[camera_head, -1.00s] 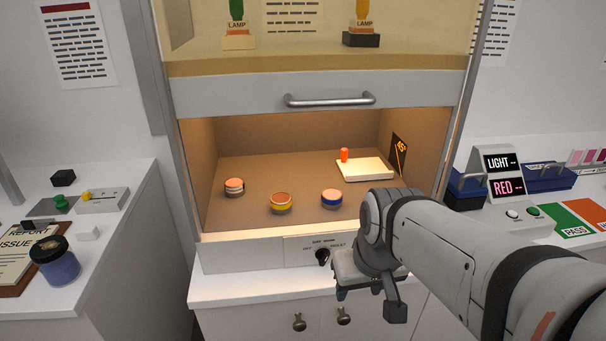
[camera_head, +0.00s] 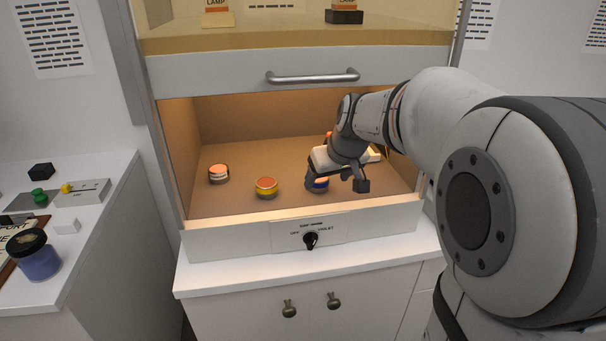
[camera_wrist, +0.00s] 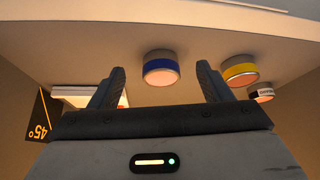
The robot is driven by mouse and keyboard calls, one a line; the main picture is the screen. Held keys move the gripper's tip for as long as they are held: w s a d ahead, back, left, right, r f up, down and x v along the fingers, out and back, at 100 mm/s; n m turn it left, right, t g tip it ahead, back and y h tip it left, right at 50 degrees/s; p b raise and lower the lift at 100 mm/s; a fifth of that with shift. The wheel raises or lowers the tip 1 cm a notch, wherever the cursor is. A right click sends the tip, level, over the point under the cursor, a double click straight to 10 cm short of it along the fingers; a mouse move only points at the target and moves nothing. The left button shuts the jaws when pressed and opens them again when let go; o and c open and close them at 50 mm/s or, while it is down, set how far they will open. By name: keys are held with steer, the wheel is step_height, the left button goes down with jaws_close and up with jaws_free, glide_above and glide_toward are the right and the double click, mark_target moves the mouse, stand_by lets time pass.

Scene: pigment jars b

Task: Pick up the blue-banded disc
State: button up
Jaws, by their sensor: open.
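The blue-banded disc (camera_head: 320,184) stands on the floor of the lit cabinet, partly hidden behind my gripper (camera_head: 316,181) in the head view. In the wrist view the blue-banded disc (camera_wrist: 161,68) shows whole, with a blue band and a pale orange top. It lies between the lines of the two fingers, just beyond the fingertips, and nothing is gripped. My gripper also shows in the wrist view (camera_wrist: 160,80), its fingers spread wide and empty.
A yellow-banded disc (camera_head: 266,187) and a white-banded disc (camera_head: 219,173) stand to the left. A pale block (camera_head: 374,154) lies behind my wrist. The cabinet's front sill (camera_head: 220,240) and raised sash with its handle (camera_head: 312,77) bound the opening.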

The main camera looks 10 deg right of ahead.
mark_target(322, 181)
steer(key=shift+w, duration=0.3)
steer(key=w, duration=0.2)
steer(key=shift+w+a+p, duration=0.3)
steer(key=shift+x, duration=0.75)
steer(key=shift+w+f, duration=0.25)
steer(key=shift+f, duration=0.4)
steer(key=shift+c, duration=0.3)
steer(key=c, duration=1.1)
